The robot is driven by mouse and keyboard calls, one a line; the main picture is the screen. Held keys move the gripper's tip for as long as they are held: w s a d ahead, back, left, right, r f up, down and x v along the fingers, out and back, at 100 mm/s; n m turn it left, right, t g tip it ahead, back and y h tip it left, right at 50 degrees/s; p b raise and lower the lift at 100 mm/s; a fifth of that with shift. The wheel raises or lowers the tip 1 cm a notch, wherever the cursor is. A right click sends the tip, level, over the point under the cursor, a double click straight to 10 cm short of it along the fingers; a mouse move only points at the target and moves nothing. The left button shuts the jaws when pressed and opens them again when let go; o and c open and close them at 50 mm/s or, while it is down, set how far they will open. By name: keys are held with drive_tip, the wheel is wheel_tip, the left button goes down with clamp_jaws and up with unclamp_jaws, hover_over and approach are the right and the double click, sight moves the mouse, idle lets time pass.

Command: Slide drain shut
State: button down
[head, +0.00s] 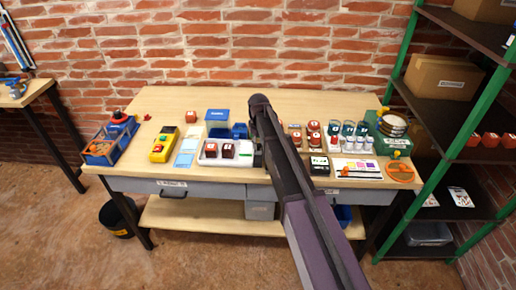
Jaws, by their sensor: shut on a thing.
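I cannot pick out a drain by its label; the lettering is too small to read. My arm reaches over the workbench, and its end stands near the middle of the bench top. My gripper (257,157) shows only as a small dark shape beside the right end of a white tray (212,162). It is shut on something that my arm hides. The tray holds two dark red blocks (227,150) with white labels. A green device (393,143) with a round, pale top stands at the right end of the bench.
Blue bins (217,119), a yellow device (164,144) and a blue tray (105,146) stand left of my arm. A grey drawer front (140,187) runs below. Green-framed shelves (460,105) stand at right.

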drive_tip(key=shift+w, duration=0.25)
drive_tip(key=shift+c, duration=2.1)
unclamp_jaws()
drive_tip(key=shift+s, duration=0.2)
